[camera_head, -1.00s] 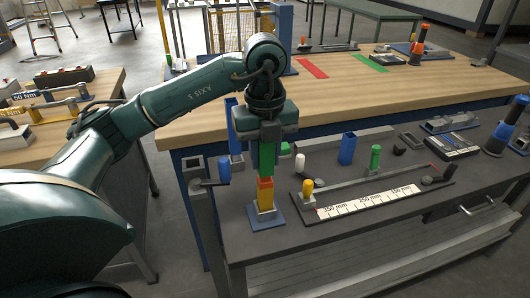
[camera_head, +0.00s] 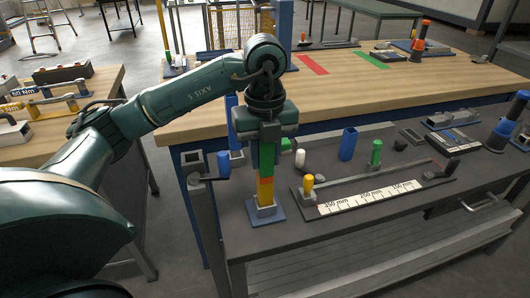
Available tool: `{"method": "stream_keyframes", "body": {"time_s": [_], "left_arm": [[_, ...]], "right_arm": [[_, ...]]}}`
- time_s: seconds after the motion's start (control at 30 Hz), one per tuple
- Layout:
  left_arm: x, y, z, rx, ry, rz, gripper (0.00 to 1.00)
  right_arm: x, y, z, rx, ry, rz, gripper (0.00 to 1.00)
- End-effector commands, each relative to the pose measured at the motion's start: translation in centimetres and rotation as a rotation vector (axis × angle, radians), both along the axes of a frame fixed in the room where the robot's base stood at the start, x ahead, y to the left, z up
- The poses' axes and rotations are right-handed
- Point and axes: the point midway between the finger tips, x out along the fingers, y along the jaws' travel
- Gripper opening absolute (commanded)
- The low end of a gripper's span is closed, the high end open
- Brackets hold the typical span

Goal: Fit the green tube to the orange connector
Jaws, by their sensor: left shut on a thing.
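My left gripper (camera_head: 265,134) is shut on the upright green tube (camera_head: 266,157). The tube points straight down from the jaws. The orange connector (camera_head: 265,186) stands upright directly below it, with a yellowish lower part, on a blue base plate (camera_head: 279,213) on the dark bench top. The green tube's lower end meets the connector's top in line with it, with no gap showing. I cannot tell how far one sits inside the other. The tube's top is hidden by the gripper. My right gripper is not in view.
A ruler fixture (camera_head: 368,197) with a yellow-topped post (camera_head: 307,183) stands just right of the connector. A blue square tube (camera_head: 348,144), a green cylinder (camera_head: 376,153) and a white peg (camera_head: 300,158) stand behind it. The dark bench's front edge is close to the base plate.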

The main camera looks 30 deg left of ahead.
Motion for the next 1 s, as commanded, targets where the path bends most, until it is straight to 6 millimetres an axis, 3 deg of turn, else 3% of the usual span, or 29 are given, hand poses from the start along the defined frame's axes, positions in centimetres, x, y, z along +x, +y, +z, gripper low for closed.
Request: {"method": "stream_keyframes", "body": {"time_s": [0.27, 0.3, 0.57, 0.77, 1.0], "left_arm": [[0.00, 0.01, -0.48, 0.000, 0.000, 0.000, 0.04], [0.00, 0.01, -0.42, 0.000, 0.000, 0.000, 0.29], [-0.01, 0.01, -0.41, 0.000, 0.000, 0.000, 0.51], [-0.01, 0.01, -0.42, 0.000, 0.000, 0.000, 0.54], [0.00, 0.00, -0.41, 0.000, 0.000, 0.000, 0.74]], "right_arm": [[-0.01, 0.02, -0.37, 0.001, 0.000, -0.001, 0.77], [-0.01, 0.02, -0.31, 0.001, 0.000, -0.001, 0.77], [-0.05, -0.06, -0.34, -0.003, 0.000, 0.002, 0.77], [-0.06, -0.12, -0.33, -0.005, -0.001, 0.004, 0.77], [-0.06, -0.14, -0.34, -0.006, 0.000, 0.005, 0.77]]}}
